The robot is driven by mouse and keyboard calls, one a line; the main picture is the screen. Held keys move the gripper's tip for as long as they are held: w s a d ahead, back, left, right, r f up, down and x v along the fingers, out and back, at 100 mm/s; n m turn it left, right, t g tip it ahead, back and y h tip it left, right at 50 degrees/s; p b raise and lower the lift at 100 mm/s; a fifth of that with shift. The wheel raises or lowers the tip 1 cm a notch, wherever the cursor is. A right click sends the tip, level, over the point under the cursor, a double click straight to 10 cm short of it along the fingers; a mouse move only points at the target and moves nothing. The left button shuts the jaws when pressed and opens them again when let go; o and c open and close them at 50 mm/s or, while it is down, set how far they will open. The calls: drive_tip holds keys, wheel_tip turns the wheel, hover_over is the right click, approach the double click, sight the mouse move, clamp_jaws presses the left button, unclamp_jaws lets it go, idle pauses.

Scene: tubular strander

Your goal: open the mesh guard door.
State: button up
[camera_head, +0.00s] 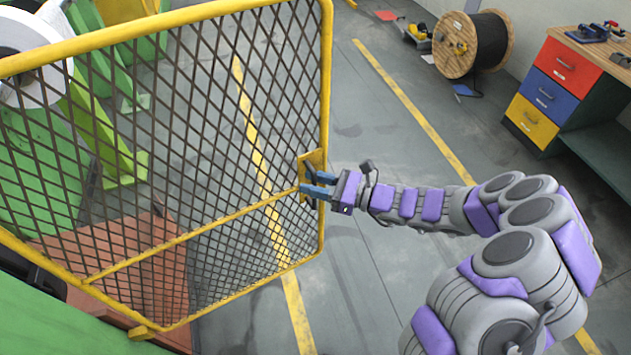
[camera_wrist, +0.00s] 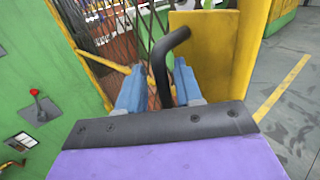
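The mesh guard door (camera_head: 215,130) is a dark diamond mesh in a yellow tube frame, filling the left half of the head view. A yellow plate (camera_head: 305,163) sits on its right edge; it also shows in the wrist view (camera_wrist: 213,50). My gripper (camera_head: 313,184) is at this plate, its blue fingers apart. In the wrist view my gripper (camera_wrist: 158,72) has a dark bent bar (camera_wrist: 159,68), which looks like the door handle, between its fingers, with gaps on both sides. Whether the fingers touch it deeper in is hidden. The door stands out over the floor.
Green machinery (camera_head: 35,150) stands behind and left of the door. A wooden cable reel (camera_head: 472,45) and a workbench with coloured drawers (camera_head: 545,92) stand at the upper right. Grey floor with yellow lines is clear right of the door. A green panel with a red-tipped lever (camera_wrist: 35,94) is at left in the wrist view.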

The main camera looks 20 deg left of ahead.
idle(0.3)
drive_tip(key=d+p, duration=0.2)
drive_tip(key=d, duration=1.5)
drive_tip(key=shift+w+d, duration=0.2)
drive_tip(key=shift+w, duration=0.25)
drive_tip(key=shift+a, duration=0.1)
